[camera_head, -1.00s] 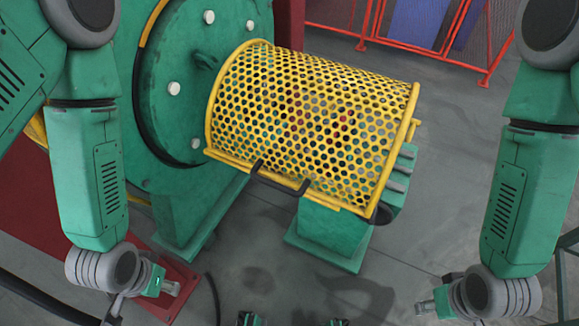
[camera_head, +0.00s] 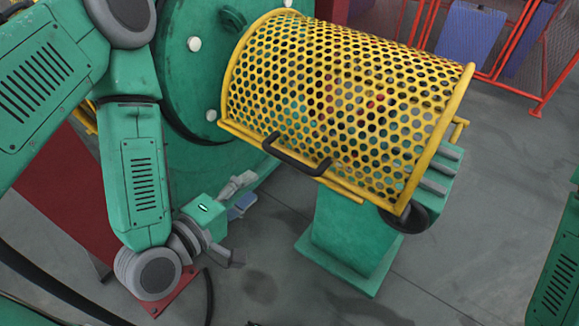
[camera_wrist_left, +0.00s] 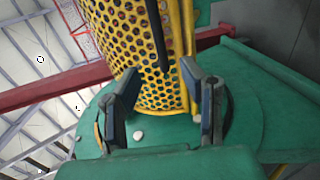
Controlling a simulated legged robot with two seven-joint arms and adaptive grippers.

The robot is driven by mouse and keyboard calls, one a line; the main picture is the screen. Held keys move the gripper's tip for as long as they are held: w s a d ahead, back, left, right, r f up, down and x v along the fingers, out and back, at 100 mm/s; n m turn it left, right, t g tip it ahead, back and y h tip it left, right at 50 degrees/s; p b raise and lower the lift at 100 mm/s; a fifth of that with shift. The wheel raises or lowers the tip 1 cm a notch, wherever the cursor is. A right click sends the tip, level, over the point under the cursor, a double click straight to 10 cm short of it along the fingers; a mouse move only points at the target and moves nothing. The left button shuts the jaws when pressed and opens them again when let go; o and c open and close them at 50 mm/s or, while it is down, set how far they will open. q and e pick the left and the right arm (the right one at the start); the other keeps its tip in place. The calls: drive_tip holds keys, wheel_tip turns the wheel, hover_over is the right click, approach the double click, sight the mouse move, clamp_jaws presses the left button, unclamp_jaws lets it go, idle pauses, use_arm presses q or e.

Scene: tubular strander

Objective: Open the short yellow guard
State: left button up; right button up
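The short yellow guard (camera_head: 345,105) is a perforated half-cylinder, lowered over the machine between the green disc and a green pedestal. Its black handle (camera_head: 296,158) is on the lower front edge. My left gripper (camera_head: 243,196) is below and left of the handle, apart from it, pointing towards the guard. In the left wrist view its two fingers (camera_wrist_left: 167,92) are spread with nothing held between them. The guard (camera_wrist_left: 130,45) and the dark handle (camera_wrist_left: 158,35) show beyond the fingertips. My right gripper is out of view; only part of my right arm shows at the right edge.
The large green disc (camera_head: 178,75) stands left of the guard, and the green pedestal (camera_head: 350,225) is under its right end. A red mesh fence (camera_head: 548,85) is at the back right. The grey floor (camera_head: 470,240) is clear at the lower right.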

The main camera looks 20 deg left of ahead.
sight(288, 163)
use_arm(q)
drive_tip(key=b+x, duration=0.1)
drive_tip(key=x, duration=0.2)
drive_tip(key=d+b+x, duration=0.1)
drive_tip(key=b+x, duration=0.1)
drive_tip(key=x, duration=0.1)
drive_tip(key=b+x, duration=0.1)
drive_tip(key=x, duration=0.2)
drive_tip(key=shift+s+d+r+b, duration=0.15)
drive_tip(key=shift+s+d+b, duration=0.2)
drive_tip(key=w, duration=0.1)
drive_tip(key=w+f, duration=0.1)
drive_tip(key=w, duration=0.1)
drive_tip(key=shift+w+a+b, duration=0.1)
drive_tip(key=shift+w+b, duration=0.1)
drive_tip(key=shift+b, duration=0.15)
drive_tip(key=shift+w+d, duration=0.1)
drive_tip(key=shift+d, duration=0.2)
drive_tip(key=shift+d+r, duration=0.1)
drive_tip(key=shift+d, duration=0.2)
drive_tip(key=shift+c, duration=0.5)
drive_tip(key=c, duration=0.7)
drive_tip(key=shift+a, duration=0.15)
clamp_jaws()
